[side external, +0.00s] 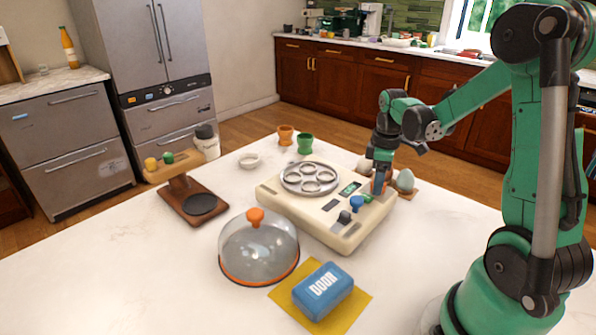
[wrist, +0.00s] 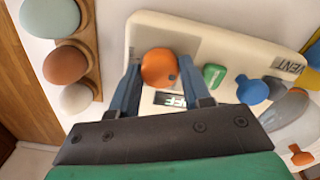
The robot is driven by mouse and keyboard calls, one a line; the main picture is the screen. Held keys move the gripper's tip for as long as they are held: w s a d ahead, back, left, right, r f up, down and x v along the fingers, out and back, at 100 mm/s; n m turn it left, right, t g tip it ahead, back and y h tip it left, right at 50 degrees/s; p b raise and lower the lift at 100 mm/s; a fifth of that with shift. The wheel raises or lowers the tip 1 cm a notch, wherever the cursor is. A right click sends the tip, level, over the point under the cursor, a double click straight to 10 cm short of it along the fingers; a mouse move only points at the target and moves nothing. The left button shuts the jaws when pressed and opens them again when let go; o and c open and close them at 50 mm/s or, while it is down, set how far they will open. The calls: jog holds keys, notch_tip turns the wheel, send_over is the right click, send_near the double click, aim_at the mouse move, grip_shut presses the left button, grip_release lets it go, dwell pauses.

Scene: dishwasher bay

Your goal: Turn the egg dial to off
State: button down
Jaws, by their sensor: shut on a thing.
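The egg dial is an orange round knob (wrist: 158,72) on the cream cooker body (wrist: 225,38), seen in the wrist view. My gripper (wrist: 160,66) has its two blue fingers on either side of the dial, shut on it. A small display (wrist: 168,100) beside the dial is partly covered by my gripper; its visible letters end in "FF". In the side view, the cooker (side external: 289,210) stands on the white counter and my gripper (side external: 380,190) reaches down to its right end, hiding most of the dial.
A green knob (wrist: 213,76) and a blue knob (wrist: 252,92) sit close beside my right finger. A wooden holder with eggs (wrist: 66,63) lies beyond the cooker. A clear dome (side external: 258,250), a blue box (side external: 323,289) and a wooden stand (side external: 178,208) are on the counter.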

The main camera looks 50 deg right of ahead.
dwell(0.5)
jog(key=shift+c, duration=2)
grip_release()
jog(key=shift+r, duration=2.8)
jog(key=a+r+m+t, duration=0.1)
jog(key=a+m+t, duration=0.1)
jog(key=a, duration=0.7)
jog(key=a+r+m+t, duration=0.1)
jog(key=a+t, duration=0.4)
jog(key=a, duration=0.5)
jog(key=shift+a+r+m, duration=0.2)
jog(key=shift+r+m, duration=0.2)
jog(key=shift+m, duration=0.3)
